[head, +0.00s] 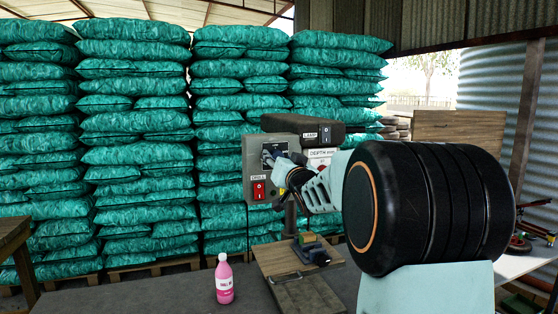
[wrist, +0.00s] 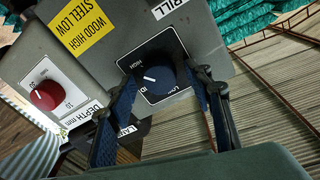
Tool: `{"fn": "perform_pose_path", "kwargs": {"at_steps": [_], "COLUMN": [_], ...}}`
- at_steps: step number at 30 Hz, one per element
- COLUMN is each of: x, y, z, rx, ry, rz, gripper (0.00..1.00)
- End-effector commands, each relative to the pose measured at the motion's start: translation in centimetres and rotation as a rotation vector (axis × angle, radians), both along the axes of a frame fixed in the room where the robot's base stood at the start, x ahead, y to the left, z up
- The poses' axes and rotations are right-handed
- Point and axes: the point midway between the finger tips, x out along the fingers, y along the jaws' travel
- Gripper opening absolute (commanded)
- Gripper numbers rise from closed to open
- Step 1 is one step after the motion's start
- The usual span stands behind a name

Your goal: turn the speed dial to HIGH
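The speed dial (wrist: 165,72) is a dark blue round knob with a white pointer line, on a black plate on the grey drill box (head: 252,162). In the wrist view, HIGH is printed at its upper left and LOW at its lower right. The pointer line lies on the dial's left part, slanting up-left toward the HIGH side. My gripper (wrist: 165,80) is open, with one finger on each side of the dial. Whether the fingertips touch the knob cannot be told. In the head view my gripper (head: 278,160) is at the box front and partly hides the dial.
A red DRILL switch (head: 258,190) sits below the dial. A red depth knob (wrist: 45,95) and a yellow steel/wood label (wrist: 82,35) are beside it. A LAMP switch (head: 325,135) is at the upper right. A pink bottle (head: 224,279) stands on the bench.

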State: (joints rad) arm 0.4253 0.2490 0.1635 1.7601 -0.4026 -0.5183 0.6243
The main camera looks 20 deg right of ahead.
Motion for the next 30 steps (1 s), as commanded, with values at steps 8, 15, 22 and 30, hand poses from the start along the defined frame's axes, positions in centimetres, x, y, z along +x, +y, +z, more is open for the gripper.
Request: {"fn": "perform_pose_path", "kwargs": {"at_steps": [8,15,22,30], "x": [-0.4,-3.8,-8.3,-11.4], "y": [0.0,0.2,0.6,0.8], "z": [0.1,0.0,-0.3,-0.6], "rx": [-0.002,-0.003,-0.002,0.000], "ry": [-0.002,-0.001,-0.003,-0.001], "rz": [-0.001,-0.002,-0.001,0.000], "gripper": [0.47,0.47,0.47,0.47]}}
